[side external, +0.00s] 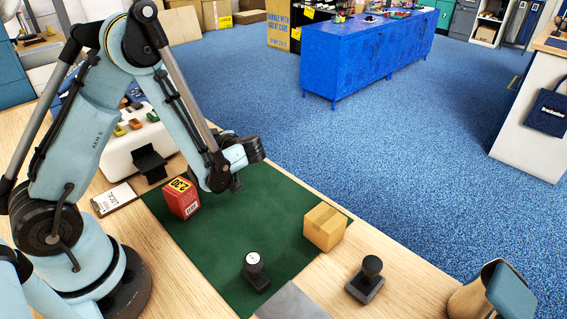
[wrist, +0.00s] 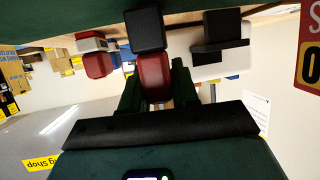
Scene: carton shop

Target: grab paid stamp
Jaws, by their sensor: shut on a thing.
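My gripper (side external: 236,184) is above the back part of the green mat (side external: 225,240) in the side view. In the wrist view my gripper (wrist: 158,85) has its dark fingers shut around the red handle of a stamp (wrist: 154,74) with a black block (wrist: 143,31) at its end. No PAID lettering is readable on it. The held stamp is mostly hidden by the gripper in the side view. A black stamp with a white top (side external: 254,272) stands on the mat's front part. Another black stamp (side external: 369,280) stands on the wood to the right.
A red box (side external: 181,199) stands on the mat left of my gripper. A brown carton (side external: 325,228) sits at the mat's right edge. A white card (side external: 115,197) and a black holder (side external: 150,163) are at the left. The mat's middle is clear.

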